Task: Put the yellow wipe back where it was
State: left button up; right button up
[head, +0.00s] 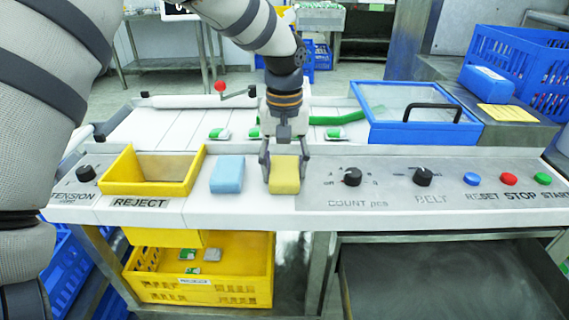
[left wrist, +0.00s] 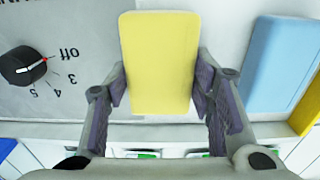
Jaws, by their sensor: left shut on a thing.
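The yellow wipe (head: 284,175) lies on the white front panel, between the blue wipe and the COUNT knob. My left gripper (head: 284,160) points down over it, with a finger on each side. In the left wrist view the yellow wipe (left wrist: 159,65) sits between the two fingers of my left gripper (left wrist: 160,88), which is shut on it. The blue wipe (head: 227,174) lies just left of it and also shows in the left wrist view (left wrist: 280,65). My right gripper is in neither view.
The yellow REJECT bin (head: 120,188) is left of the blue wipe. The COUNT knob (head: 352,176), BELT knob (head: 423,176) and several buttons are to the right. Behind are the belt (head: 180,124) with green-and-white packs and a blue-framed clear lid (head: 388,131).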

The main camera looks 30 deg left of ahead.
aim_at(284, 166)
pick_arm(q)
jog(key=o, duration=1.1)
notch_tip(284, 166, up, 12)
jog(key=shift+r, duration=0.1)
